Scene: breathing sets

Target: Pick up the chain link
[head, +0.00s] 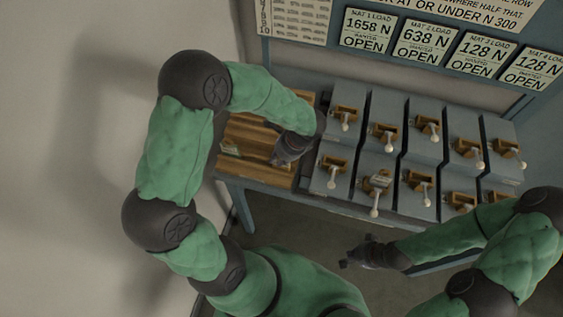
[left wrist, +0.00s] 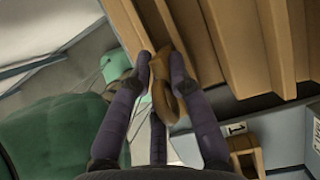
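The chain link (left wrist: 164,95) is a brown, rounded loop in the left wrist view, between the fingertips of my left gripper (left wrist: 161,62). Its fingers converge and appear to touch it from both sides; part of the link is behind the right finger. In the head view my left gripper (head: 280,160) is low over a slatted wooden rack (head: 250,128), and the link is too hidden there to make out. My right gripper (head: 347,262) is away from the rack, in front of the bench, with nothing visible in it; its fingers are too small to judge.
Several grey boxes (head: 400,198) with brown fittings and pale-knobbed levers fill the bench right of the rack. A small tag-like piece (head: 230,148) lies on the rack's left part. A sign panel (head: 420,40) stands behind. Floor (head: 300,235) shows in front.

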